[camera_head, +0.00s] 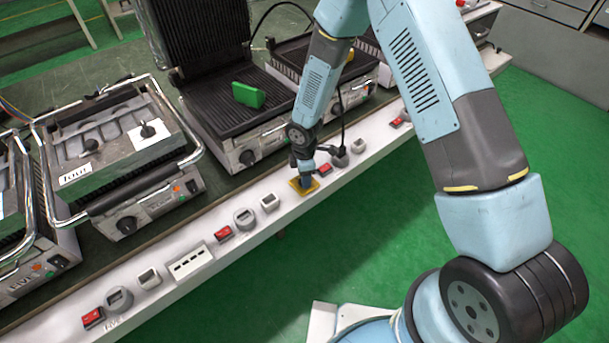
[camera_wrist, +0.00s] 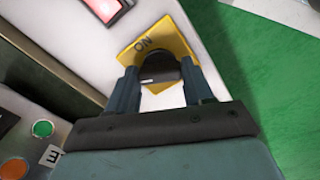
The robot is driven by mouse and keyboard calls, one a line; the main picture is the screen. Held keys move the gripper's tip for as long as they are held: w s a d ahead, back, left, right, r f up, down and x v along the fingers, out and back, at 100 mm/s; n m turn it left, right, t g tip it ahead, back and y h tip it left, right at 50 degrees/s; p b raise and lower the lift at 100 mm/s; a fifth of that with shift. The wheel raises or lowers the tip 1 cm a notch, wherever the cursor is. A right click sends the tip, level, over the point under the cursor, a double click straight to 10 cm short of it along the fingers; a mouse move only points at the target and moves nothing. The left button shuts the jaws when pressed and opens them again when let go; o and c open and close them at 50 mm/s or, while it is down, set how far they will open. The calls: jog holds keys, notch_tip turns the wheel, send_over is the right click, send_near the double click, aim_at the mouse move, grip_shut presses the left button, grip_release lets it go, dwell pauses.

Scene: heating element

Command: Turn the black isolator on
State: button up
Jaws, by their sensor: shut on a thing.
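The black isolator (camera_wrist: 160,68) shows in the wrist view as a dark knob on a yellow plate (camera_wrist: 181,45) marked "ON". My gripper (camera_wrist: 162,84) has one finger on each side of the knob and is shut on it. A pale line shows on the knob's near face. In the head view the yellow plate (camera_head: 311,186) sits on the white front rail, and my gripper (camera_head: 303,178) reaches down onto it and hides the knob. The knob's exact turn angle cannot be told.
A red switch (camera_wrist: 108,8) is close beside the plate; more red switches (camera_head: 223,233) and grey sockets line the white rail (camera_head: 200,285). Contact grills stand behind it, one open with a green block (camera_head: 248,95). Green floor in front of the rail is clear.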

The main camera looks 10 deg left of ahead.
jog(key=m, duration=0.6)
jog(key=shift+m, duration=0.3)
jog(key=m, duration=0.6)
jog(key=shift+w+a+r, duration=0.1)
dwell(0.3)
jog(key=o, duration=1)
jog(key=shift+o, duration=0.2)
notch_tip(320, 180, up, 14)
jog(key=shift+f, duration=0.2)
